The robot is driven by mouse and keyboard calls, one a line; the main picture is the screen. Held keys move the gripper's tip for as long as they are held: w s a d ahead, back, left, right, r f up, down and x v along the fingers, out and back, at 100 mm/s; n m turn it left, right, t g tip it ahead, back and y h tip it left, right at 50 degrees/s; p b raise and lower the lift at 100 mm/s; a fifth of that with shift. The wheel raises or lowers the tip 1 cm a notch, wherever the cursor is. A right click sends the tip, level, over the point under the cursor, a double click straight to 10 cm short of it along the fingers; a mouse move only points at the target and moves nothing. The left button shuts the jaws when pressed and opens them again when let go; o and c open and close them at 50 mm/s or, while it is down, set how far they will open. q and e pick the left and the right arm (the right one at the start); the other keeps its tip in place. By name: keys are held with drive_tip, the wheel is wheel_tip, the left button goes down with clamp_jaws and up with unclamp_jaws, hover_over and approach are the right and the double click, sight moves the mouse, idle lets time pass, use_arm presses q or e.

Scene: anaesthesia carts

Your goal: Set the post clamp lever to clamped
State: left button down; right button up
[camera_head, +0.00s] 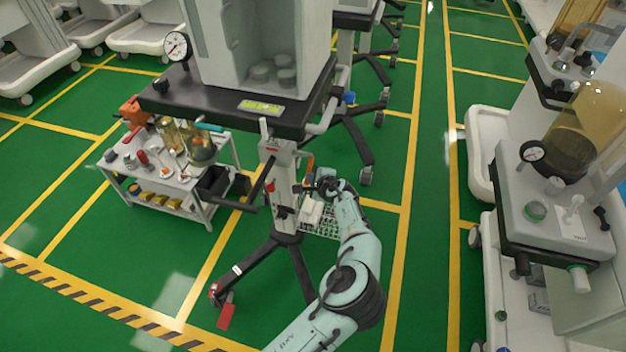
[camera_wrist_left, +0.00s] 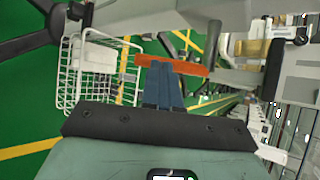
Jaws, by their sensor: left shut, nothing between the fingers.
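The cart post (camera_head: 283,180) is a pale upright column under the cart's dark top. A small orange bar (camera_head: 309,161) shows at its right side and appears to be the clamp lever. In the left wrist view the orange bar (camera_wrist_left: 190,67) lies crosswise at the tips of my left fingers. My left gripper (camera_head: 308,178) is shut with nothing held, close to the right side of the post; its blue fingers (camera_wrist_left: 163,80) are together in the wrist view. I cannot tell whether they touch the bar. My right gripper is not in view.
A white wire basket (camera_wrist_left: 98,65) hangs close beside my left gripper. A black handle (camera_head: 262,180) sticks out from the post. A low trolley with bottles (camera_head: 165,175) stands left. Another anaesthesia cart (camera_head: 550,215) stands right.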

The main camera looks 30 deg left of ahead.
use_arm(q)
drive_tip(key=shift+w+a+f, duration=0.1)
drive_tip(key=shift+a, duration=0.1)
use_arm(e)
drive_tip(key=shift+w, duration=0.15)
use_arm(q)
drive_tip(key=shift+w+f, duration=0.2)
drive_tip(key=shift+f, duration=0.3)
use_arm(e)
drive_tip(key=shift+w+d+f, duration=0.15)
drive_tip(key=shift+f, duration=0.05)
use_arm(q)
drive_tip(key=shift+w+a+f+b, duration=0.25)
drive_tip(key=shift+w+f+b, duration=0.55)
drive_tip(key=shift+b, duration=0.05)
drive_tip(key=shift+w+a+f+b, duration=0.2)
drive_tip(key=shift+w+f+b, duration=0.55)
drive_tip(key=shift+b, duration=0.1)
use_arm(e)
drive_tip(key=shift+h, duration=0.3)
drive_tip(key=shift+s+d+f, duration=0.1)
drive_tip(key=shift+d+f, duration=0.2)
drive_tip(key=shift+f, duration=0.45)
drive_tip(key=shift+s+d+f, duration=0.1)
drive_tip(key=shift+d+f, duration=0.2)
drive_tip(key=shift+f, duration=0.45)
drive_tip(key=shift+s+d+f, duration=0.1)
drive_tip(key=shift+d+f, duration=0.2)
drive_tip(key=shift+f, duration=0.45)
